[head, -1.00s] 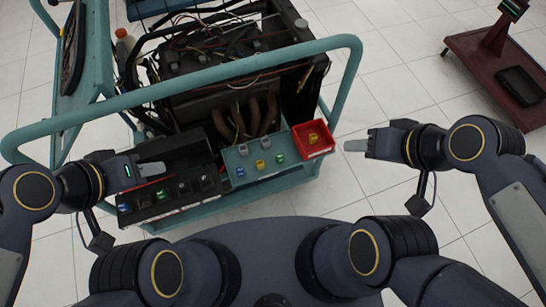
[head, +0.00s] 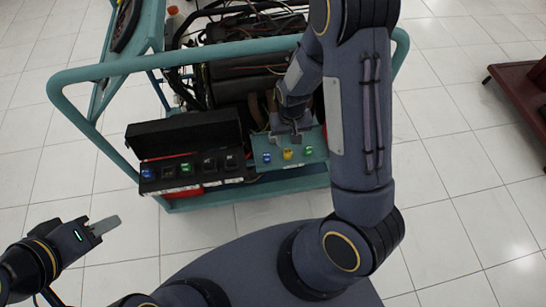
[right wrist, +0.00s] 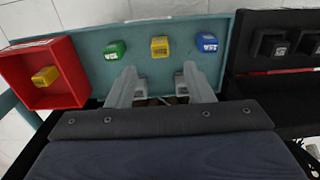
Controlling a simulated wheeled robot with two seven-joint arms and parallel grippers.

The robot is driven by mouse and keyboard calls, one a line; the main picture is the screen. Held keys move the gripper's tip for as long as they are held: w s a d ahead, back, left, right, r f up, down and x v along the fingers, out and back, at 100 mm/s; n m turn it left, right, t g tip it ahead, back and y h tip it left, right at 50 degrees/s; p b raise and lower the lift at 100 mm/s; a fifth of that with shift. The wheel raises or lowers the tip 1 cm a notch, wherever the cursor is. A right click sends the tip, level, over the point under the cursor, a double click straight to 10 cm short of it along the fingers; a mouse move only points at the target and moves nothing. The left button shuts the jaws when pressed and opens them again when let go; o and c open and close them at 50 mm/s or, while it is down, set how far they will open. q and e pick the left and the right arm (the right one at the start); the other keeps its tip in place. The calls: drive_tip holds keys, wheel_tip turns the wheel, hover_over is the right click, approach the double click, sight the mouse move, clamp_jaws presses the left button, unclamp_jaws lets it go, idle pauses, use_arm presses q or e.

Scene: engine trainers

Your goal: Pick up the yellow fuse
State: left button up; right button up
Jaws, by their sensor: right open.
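A yellow fuse (head: 287,154) stands on the teal panel (head: 254,160) of the trainer, between a blue fuse (head: 267,157) and a green fuse (head: 308,150). In the right wrist view, this yellow fuse (right wrist: 160,46) is just beyond my right gripper's fingertips (right wrist: 159,73), roughly centred between them. My right gripper (head: 289,137) is open and empty over the panel. Another yellow fuse (right wrist: 45,76) lies in the red bin (right wrist: 72,98) at the panel's end. My arm hides that bin in the head view. My left gripper (head: 107,225) is low at the left, away from the trainer; its finger gap is unclear.
A black fuse box (head: 185,140) with several coloured and black parts adjoins the panel. A teal tube rail (head: 200,57) runs around the engine. A dark red stand (head: 518,85) is at the far right. The floor around is clear.

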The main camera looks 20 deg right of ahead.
sight(288, 151)
wheel_tip(288, 151, down, 8)
idle(0.5)
drive_tip(key=shift+c, duration=0.5)
drive_tip(key=shift+s, duration=0.1)
clamp_jaws()
